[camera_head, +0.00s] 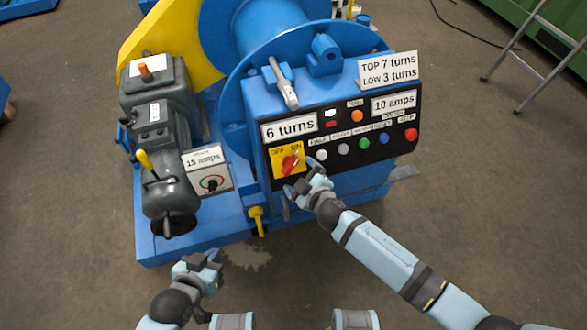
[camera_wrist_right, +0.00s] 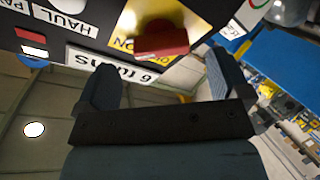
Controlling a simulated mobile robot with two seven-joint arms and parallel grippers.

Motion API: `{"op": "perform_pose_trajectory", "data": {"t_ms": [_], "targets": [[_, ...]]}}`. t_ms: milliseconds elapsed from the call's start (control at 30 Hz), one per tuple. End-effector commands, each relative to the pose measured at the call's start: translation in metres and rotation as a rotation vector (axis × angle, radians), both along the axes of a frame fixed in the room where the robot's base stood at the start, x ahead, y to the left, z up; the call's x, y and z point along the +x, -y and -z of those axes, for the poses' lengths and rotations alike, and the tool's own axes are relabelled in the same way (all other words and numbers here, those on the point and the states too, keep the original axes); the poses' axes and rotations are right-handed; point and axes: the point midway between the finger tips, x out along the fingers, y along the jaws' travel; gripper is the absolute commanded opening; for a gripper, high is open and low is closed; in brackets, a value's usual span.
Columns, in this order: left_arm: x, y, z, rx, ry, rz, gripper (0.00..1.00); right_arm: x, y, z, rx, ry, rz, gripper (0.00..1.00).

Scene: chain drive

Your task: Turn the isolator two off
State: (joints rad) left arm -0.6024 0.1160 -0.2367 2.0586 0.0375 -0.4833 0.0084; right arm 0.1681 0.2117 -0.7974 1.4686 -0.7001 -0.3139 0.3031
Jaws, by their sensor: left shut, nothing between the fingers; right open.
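A red rotary switch handle (camera_head: 290,163) sits on a yellow plate (camera_head: 279,167) marked OFF and ON, at the left of the black control panel. The handle leans up and right, toward ON. No label reading "isolator two" is legible. My right gripper (camera_head: 303,185) is open just below and in front of this switch. In the right wrist view the red handle (camera_wrist_right: 161,41) stands beyond the gap between the two open fingers (camera_wrist_right: 163,82), apparently not between them. My left gripper (camera_head: 208,259) is shut and empty, low in front of the machine.
The black panel (camera_head: 330,178) carries several coloured buttons right of the switch, with a "6 turns" card (camera_head: 289,127) above it. A small dial (camera_head: 211,183) under a "15 amps" card is to the left. A yellow lever (camera_head: 256,220) hangs below. Floor in front is clear.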

Motion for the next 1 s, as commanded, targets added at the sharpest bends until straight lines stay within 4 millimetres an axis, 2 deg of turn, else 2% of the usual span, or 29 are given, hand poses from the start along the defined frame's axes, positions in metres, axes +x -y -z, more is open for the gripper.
{"op": "perform_pose_trajectory", "data": {"t_ms": [100,233,633,667,867,1000], "targets": [[0.001,-0.002,0.001,0.007,0.006,0.004,0.00,0.018,-0.010,0.007,0.000,0.000,-0.001,0.95],[0.001,-0.004,0.002,0.012,0.011,0.008,0.00,0.030,-0.016,0.011,0.001,0.001,-0.001,0.95],[-0.001,-0.003,0.003,0.010,0.006,0.006,0.00,0.037,-0.020,0.013,0.001,-0.001,0.000,0.95],[-0.001,-0.002,0.003,0.008,0.006,0.005,0.00,0.037,-0.020,0.013,0.001,-0.001,0.000,0.92],[-0.001,0.000,0.003,0.001,0.004,0.000,0.00,0.037,-0.020,0.013,0.001,-0.001,0.000,0.46],[-0.001,0.001,0.003,-0.001,0.004,0.000,0.00,0.037,-0.019,0.013,0.000,-0.001,-0.001,0.45]]}}
